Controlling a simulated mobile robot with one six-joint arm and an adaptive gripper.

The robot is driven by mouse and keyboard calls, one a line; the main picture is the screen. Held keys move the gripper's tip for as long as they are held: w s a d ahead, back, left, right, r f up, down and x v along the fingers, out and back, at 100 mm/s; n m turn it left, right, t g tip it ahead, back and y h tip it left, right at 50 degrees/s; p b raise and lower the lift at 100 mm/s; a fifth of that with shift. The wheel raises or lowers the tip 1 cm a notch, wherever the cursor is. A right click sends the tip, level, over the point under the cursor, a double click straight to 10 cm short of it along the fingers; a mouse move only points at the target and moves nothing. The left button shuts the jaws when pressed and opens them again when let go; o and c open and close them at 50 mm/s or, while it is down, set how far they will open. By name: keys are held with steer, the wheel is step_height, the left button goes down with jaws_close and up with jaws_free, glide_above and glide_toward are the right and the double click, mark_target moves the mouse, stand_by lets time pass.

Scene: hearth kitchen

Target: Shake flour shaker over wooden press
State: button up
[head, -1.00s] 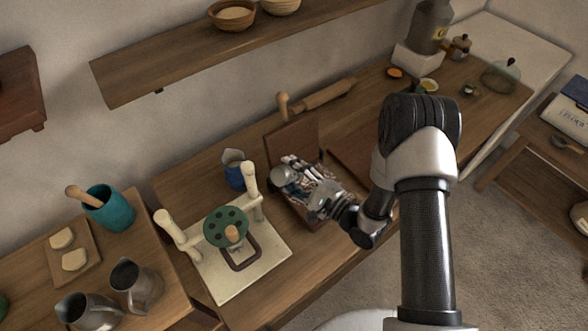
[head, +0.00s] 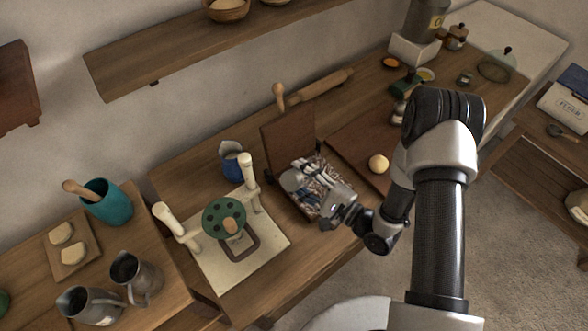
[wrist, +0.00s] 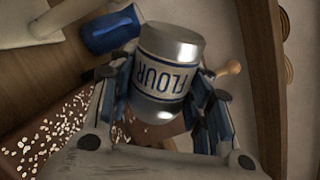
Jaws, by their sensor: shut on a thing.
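The flour shaker (wrist: 170,72) is a silver can with a cream label reading FLOUR in blue, the lettering upside down in the wrist view. My gripper (wrist: 162,98) is shut around its sides. In the head view, my gripper (head: 308,187) holds the shaker (head: 291,180) above the wooden press (head: 286,142). The press is reddish brown, its lid raised at the back with a pale wooden handle. White specks lie on its base, also visible at lower left in the wrist view. The shaker and gripper hide much of the base.
A blue pitcher (head: 231,160) stands just left of the press. A pale press with a green holed disc (head: 225,218) stands front left. A dough ball (head: 378,163) rests on a brown board (head: 352,138) to the right. A rolling pin (head: 325,87) lies behind.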

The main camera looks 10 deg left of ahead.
mark_target(306, 184)
steer(key=shift+s+v, duration=0.3)
steer(key=shift+v, duration=1.2)
steer(key=shift+s+a, duration=0.4)
steer(key=shift+a, duration=0.25)
steer(key=shift+w+d, duration=0.4)
steer(key=shift+d, duration=0.05)
